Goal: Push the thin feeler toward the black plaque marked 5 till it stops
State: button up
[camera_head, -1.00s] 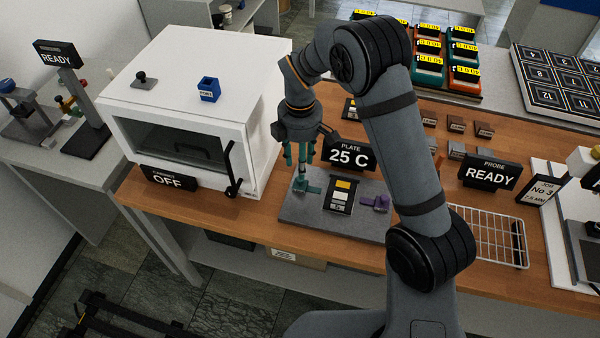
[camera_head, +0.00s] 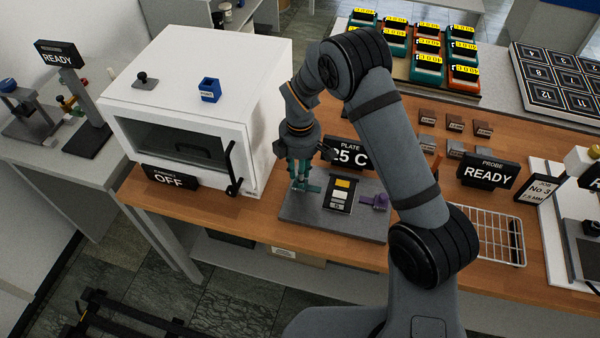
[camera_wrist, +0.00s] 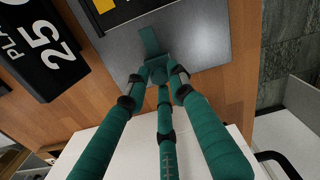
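A grey slab (camera_head: 305,211) on the wooden bench carries a teal piece with a flat tab (camera_head: 309,188), a purple piece (camera_head: 376,202) and a black panel with yellow and pale patches (camera_head: 341,194) between them. Which piece is the thin feeler I cannot tell, and no 5 is readable on a plaque here. My gripper (camera_head: 301,181) points down over the slab's left end. In the wrist view its teal fingers (camera_wrist: 157,80) come close around the teal piece (camera_wrist: 151,44). Whether they touch or grip it is unclear.
A white cabinet (camera_head: 200,85) stands close left of my gripper. The PLATE sign (camera_head: 346,151) stands behind the slab; it also shows in the wrist view (camera_wrist: 40,50). A wire rack (camera_head: 488,235) and the PROBE sign (camera_head: 488,171) are to the right.

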aim_at(305, 184)
jog(key=c, duration=0.4)
jog(key=shift+s+d+f+b, duration=0.15)
jog(key=shift+d+b, duration=0.45)
jog(key=shift+c, duration=0.2)
jog(key=shift+s+d+r, duration=0.1)
jog(key=shift+d+r, duration=0.05)
jog(key=shift+r, duration=0.05)
jog(key=o, duration=0.8)
jog(key=shift+o, duration=0.2)
notch_tip(305, 184, up, 12)
